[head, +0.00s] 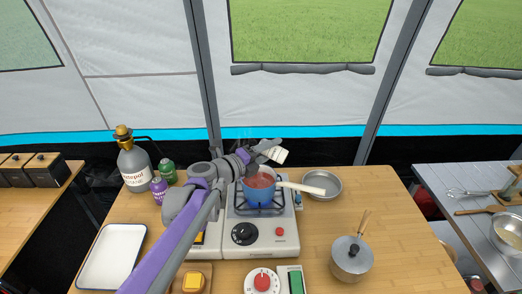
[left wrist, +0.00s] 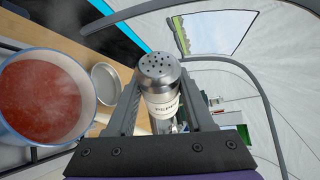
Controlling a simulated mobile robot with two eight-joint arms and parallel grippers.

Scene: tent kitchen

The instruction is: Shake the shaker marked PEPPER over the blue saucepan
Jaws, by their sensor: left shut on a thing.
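My left gripper (head: 267,149) is shut on a shaker (left wrist: 160,86) with a perforated metal cap and a white label. The gripper is just above and behind the blue saucepan (head: 261,195), which stands on the stove and holds red sauce. In the left wrist view the pan lies to the left, apart from the shaker, whose cap faces the camera. My right gripper is not in view.
The pan's pale handle (head: 302,188) points right over the stove (head: 265,240). A grey bottle (head: 133,165), a green jar (head: 167,171) and a purple one (head: 158,190) stand at left.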

